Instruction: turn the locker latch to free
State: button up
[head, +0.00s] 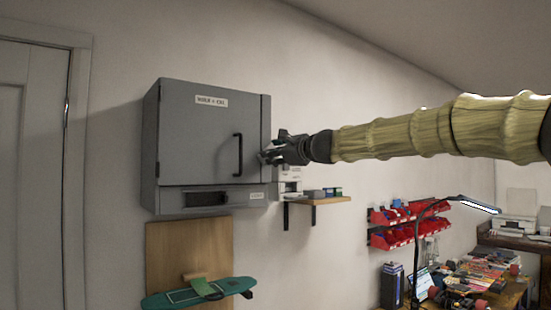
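A grey wall locker (200,135) hangs left of the middle, with a closed door and a white label near its top. A black upright handle (239,155) sits on the right part of the door. My gripper (266,157) is at the right edge of the locker, just right of the handle, with its fingers pointing left. I cannot tell whether it touches the locker. No latch can be made out; the gripper covers part of the door's right edge. The fingers are too small and dark to tell open from shut.
A small wooden shelf (320,201) with boxes is below my gripper. A wooden panel (162,254) with a green skateboard deck (190,295) is under the locker. Red bins (388,238) and a cluttered desk with a lamp (484,206) stand at right. A door (32,170) is at far left.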

jog(key=n+b, duration=0.2)
jog(key=n, duration=0.2)
jog(key=shift+f+n, duration=0.1)
jog(key=shift+n, duration=0.2)
jog(key=shift+n+b, duration=1.05)
jog(key=shift+n, duration=1.55)
jog(key=o, duration=1)
jog(key=shift+o, duration=0.2)
jog(key=v, duration=1.2)
